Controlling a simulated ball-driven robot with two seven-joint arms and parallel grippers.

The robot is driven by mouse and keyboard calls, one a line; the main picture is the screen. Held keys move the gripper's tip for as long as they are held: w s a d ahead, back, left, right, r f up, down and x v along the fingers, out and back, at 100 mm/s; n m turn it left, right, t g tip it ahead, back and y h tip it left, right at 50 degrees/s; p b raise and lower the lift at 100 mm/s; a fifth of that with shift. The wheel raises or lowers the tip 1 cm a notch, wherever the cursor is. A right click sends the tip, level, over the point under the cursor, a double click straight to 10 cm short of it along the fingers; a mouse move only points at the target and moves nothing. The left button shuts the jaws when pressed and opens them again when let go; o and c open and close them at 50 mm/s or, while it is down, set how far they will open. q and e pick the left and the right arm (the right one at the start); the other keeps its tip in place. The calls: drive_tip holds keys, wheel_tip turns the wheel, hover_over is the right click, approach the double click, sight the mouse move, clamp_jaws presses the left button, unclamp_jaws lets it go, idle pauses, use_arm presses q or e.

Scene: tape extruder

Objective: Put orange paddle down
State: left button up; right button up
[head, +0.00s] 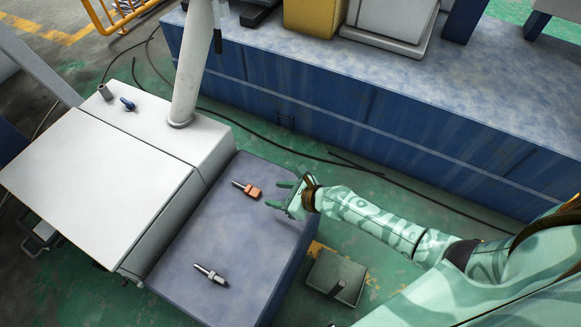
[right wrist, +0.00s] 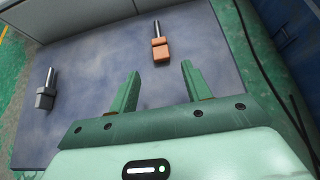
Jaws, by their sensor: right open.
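The orange paddle (head: 249,190), an orange block with a metal shaft, lies flat on the blue-grey worktop (head: 215,250). It also shows in the right wrist view (right wrist: 161,48), ahead of the fingers with its shaft pointing away. My right gripper (head: 277,193) is just to the right of the paddle in the head view, with its fingers apart and nothing between them. In the right wrist view the open fingers (right wrist: 160,92) are clear of the paddle. My left gripper is not in view.
A grey paddle-like piece with a metal shaft (head: 211,274) lies on the same worktop; it also shows in the right wrist view (right wrist: 46,92). A white cabinet (head: 105,185) stands to the left. A long blue machine base (head: 330,100) runs behind. A foot pedal (head: 336,275) is on the floor.

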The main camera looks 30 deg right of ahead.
drive_tip(key=p+v, duration=0.1)
drive_tip(key=v, duration=0.1)
drive_tip(key=shift+s+d+r, duration=0.1)
drive_tip(key=shift+d+r, duration=0.05)
drive_tip(key=shift+r, duration=0.1)
drive_tip(key=shift+s+d+r, duration=0.1)
drive_tip(key=shift+s+d, duration=0.05)
drive_tip(key=shift+s, duration=0.15)
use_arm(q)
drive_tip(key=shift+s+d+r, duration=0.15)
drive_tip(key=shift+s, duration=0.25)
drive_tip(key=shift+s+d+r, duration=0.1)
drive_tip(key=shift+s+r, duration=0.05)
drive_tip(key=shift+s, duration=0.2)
